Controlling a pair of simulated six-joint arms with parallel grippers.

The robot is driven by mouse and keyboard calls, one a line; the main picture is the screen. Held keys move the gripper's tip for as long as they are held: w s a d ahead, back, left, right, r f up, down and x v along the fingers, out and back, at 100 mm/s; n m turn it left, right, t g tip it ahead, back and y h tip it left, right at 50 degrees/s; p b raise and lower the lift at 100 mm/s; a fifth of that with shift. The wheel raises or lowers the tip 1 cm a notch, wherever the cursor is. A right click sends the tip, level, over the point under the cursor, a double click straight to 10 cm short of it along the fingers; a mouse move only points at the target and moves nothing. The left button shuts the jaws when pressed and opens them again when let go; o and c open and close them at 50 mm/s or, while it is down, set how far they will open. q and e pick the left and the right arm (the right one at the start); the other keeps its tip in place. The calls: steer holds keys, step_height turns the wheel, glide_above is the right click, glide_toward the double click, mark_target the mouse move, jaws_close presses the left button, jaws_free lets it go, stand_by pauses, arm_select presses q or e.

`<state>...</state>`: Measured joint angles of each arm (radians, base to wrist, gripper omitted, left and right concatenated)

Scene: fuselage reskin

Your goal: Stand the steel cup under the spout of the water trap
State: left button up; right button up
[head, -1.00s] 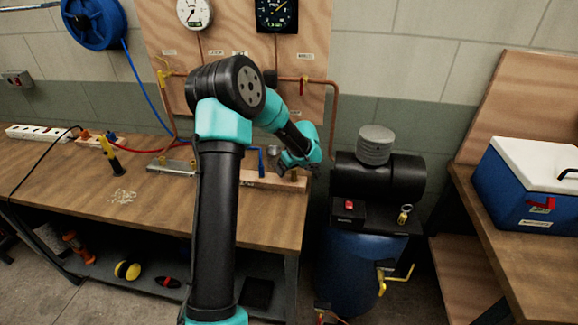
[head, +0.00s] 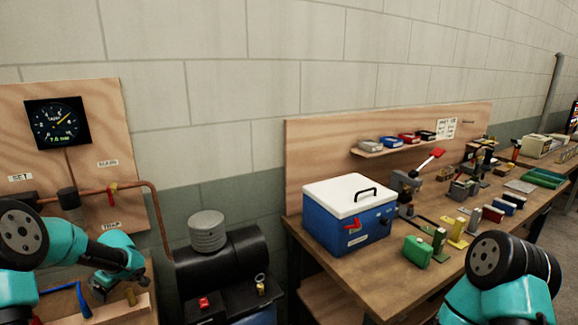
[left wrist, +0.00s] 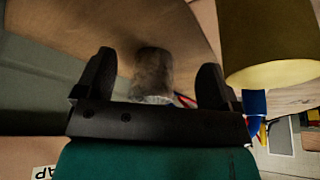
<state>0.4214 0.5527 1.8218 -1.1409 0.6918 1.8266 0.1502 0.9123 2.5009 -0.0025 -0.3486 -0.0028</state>
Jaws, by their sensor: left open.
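My left gripper (head: 104,288) is low at the left of the head view, over the near end of the left bench. In the left wrist view my left gripper (left wrist: 156,62) has its two fingers spread wide. A grey, rounded, cup-like thing (left wrist: 153,74), apparently the steel cup, shows between them, with gaps on both sides; I see no grip on it. A dark cylinder (head: 67,200) hangs at the copper pipe on the wooden board and may be the water trap; its spout cannot be made out. My right gripper is out of view.
A brass cylinder (left wrist: 270,40) stands close to the left gripper's right finger. A black compressor (head: 222,258) is right of the left bench. A blue cooler (head: 345,232) and several small parts occupy the right bench (head: 385,285).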

arm_select(q)
steer(key=a, duration=0.2)
steer(key=w+a, duration=0.1)
steer(key=a, duration=0.4)
steer(key=shift+w+a, duration=0.2)
steer(key=shift+w, duration=0.05)
steer(key=shift+a+f, duration=0.2)
steer(key=shift+f, duration=0.45)
steer(key=shift+r, duration=0.15)
